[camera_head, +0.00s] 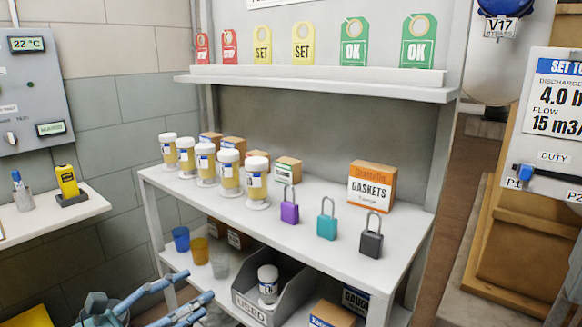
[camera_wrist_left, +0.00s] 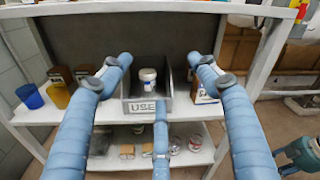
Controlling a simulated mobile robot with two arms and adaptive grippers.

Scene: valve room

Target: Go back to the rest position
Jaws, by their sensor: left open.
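My left gripper (camera_head: 198,286) is at the lower left of the head view, in front of the lower shelf. Its blue fingers are spread apart with nothing between them. In the left wrist view the fingers of the same gripper (camera_wrist_left: 160,62) reach forward, wide apart. Beyond them stands the grey bin labelled USED (camera_wrist_left: 131,107), with a white-lidded jar (camera_wrist_left: 148,78) in it. The bin (camera_head: 249,308) and its jar (camera_head: 268,284) also show on the lower shelf in the head view. I do not see my right gripper.
The upper shelf (camera_head: 325,262) holds several jars (camera_head: 205,165), a purple padlock (camera_head: 289,208), a teal padlock (camera_head: 327,222), a black padlock (camera_head: 372,240) and a gaskets box (camera_head: 371,186). Cups (camera_head: 181,239) stand below, left of the bin. A wall ledge (camera_head: 50,217) is at left.

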